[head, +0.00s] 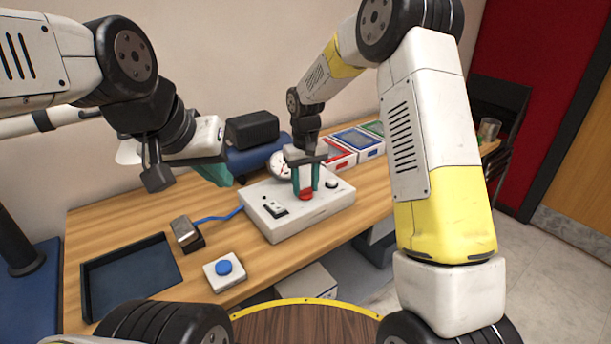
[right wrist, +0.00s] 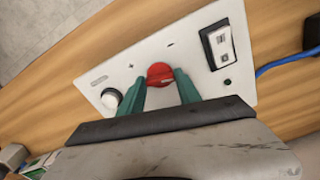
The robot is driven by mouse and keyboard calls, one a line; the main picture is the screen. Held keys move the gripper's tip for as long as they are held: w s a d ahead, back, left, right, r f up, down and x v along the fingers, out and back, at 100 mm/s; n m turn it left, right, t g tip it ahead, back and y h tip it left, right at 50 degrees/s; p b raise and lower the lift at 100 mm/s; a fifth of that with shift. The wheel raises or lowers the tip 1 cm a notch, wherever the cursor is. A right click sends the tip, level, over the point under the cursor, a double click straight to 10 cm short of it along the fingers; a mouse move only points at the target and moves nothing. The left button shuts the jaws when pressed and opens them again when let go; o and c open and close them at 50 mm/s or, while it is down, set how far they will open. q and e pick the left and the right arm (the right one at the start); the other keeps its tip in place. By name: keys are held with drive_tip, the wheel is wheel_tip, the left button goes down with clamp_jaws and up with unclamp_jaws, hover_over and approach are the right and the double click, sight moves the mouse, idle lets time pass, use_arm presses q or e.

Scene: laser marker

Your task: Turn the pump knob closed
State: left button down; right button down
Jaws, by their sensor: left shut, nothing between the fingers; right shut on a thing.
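The red pump knob (head: 306,195) sits on the top panel of a white control box (head: 325,217) on the wooden table. My right gripper (head: 305,185) points down at it with teal fingers, one on each side, shut on the knob. In the right wrist view the knob (right wrist: 160,73) shows between the two fingertips, with a slot mark across its face.
A blue button box (head: 224,268) and a dark tray (head: 90,292) lie to the left near the front. A silver-topped black block (head: 186,234) is beside the blue cable. A gauge (head: 280,163) and red and blue boxes (head: 357,141) stand behind.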

drive_tip(key=n, duration=0.6)
drive_tip(key=shift+n, duration=0.3)
drive_tip(key=n, duration=0.5)
idle(0.4)
drive_tip(key=c, duration=0.8)
unclamp_jaws()
drive_tip(key=shift+c, duration=0.2)
drive_tip(key=shift+r, duration=0.1)
wheel_tip(320, 180, up, 8)
drive_tip(key=shift+f, duration=0.2)
